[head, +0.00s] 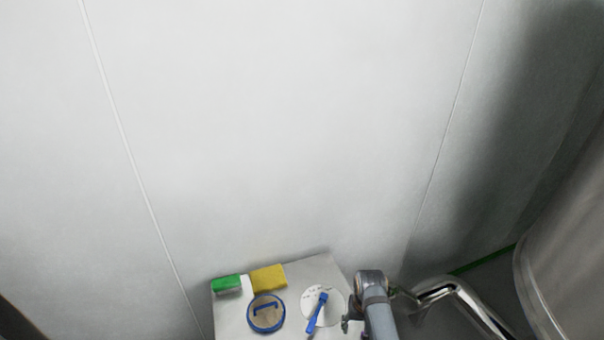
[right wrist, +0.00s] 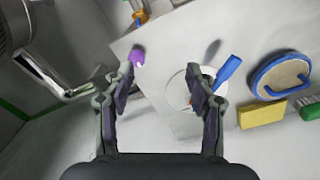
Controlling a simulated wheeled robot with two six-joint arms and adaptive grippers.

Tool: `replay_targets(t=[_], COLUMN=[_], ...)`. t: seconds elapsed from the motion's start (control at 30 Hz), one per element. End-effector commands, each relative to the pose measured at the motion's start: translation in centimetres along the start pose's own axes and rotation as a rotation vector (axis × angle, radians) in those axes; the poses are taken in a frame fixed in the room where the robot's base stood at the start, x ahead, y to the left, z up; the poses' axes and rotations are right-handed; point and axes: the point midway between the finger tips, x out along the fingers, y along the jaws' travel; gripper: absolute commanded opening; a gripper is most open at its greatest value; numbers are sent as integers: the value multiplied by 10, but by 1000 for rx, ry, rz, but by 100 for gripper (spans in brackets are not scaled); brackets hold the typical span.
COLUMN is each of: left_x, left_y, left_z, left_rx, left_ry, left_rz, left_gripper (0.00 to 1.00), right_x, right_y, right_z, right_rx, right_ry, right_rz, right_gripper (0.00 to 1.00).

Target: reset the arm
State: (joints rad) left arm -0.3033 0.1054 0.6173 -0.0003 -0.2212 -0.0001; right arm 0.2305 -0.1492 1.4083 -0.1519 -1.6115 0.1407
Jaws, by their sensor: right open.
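My right gripper (right wrist: 160,80) is open and empty in the right wrist view, its two fingers apart above the edge of a small light table (right wrist: 165,110). In the head view my right gripper (head: 368,303) is at the table's right side, partly hidden by its own wrist. A white disc (head: 309,297) with a blue-handled tool (head: 316,316) across it lies just left of it. The disc's edge and the blue handle (right wrist: 229,69) also show beside the right finger in the wrist view. My left gripper is not in view.
The wrist view also shows a purple item (right wrist: 137,57) near the edge. A shiny metal pipe (head: 455,288) and large steel vessel (head: 570,265) stand right. A pale wall rises behind.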

Motion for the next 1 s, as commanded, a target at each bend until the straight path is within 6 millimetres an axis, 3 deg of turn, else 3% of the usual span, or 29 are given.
replay_targets(t=[0.07, 0.33, 0.43, 0.7, 1.0], left_x=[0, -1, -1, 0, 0], left_y=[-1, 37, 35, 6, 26], left_z=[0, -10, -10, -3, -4], left_rx=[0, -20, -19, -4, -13], left_ry=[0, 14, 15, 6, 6], left_rz=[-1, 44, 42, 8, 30], left_gripper=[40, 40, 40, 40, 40], right_x=[1, -8, -18, -56, -103], right_y=[11, 51, 66, 93, 100], right_z=[8, 47, 66, 116, 159], right_rx=[4, -3, -18, -85, -176], right_ry=[12, 85, 118, 205, 279], right_rz=[6, 25, 36, 60, 67], right_gripper=[56, 56, 56, 56, 56])
